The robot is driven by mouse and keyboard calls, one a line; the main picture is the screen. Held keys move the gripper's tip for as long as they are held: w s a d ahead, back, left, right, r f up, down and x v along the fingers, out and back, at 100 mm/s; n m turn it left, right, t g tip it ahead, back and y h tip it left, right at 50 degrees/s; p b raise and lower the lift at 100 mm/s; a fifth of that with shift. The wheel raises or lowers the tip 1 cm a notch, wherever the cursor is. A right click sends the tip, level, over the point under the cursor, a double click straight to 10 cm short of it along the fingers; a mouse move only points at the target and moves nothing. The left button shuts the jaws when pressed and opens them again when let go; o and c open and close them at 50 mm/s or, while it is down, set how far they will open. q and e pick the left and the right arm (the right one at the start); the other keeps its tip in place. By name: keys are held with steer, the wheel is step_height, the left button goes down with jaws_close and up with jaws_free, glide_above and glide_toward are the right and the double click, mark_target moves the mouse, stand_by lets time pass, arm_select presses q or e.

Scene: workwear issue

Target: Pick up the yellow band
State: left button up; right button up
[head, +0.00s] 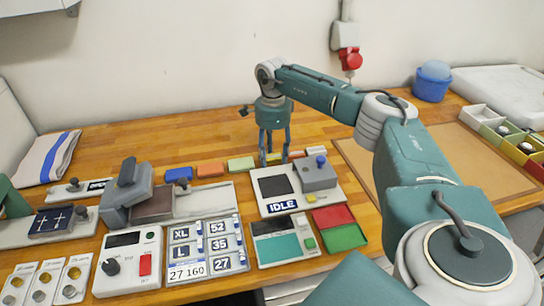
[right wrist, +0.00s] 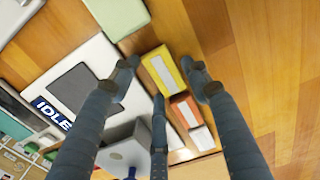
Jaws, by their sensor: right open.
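The yellow band (head: 273,157) is a small block in a row of coloured ones at the back of the wooden table. In the right wrist view the yellow band (right wrist: 159,72) shows a white patch on top. My right gripper (head: 273,148) points down over it. In the right wrist view the spread fingers of my right gripper (right wrist: 160,74) lie on either side of the band, with a third finger near its lower end. The gripper is open and holds nothing. I cannot tell how far the fingertips are above the table. My left gripper is not in view.
A green block (head: 241,164) is left of the yellow band; an orange block (right wrist: 185,110) and a white one (right wrist: 200,138) are close on its other side. The IDLE device (head: 283,185) stands just in front. Bare wood lies behind the row.

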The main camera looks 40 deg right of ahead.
steer(key=c, duration=0.6)
steer(key=shift+c, duration=0.2)
steer(key=shift+r, duration=0.1)
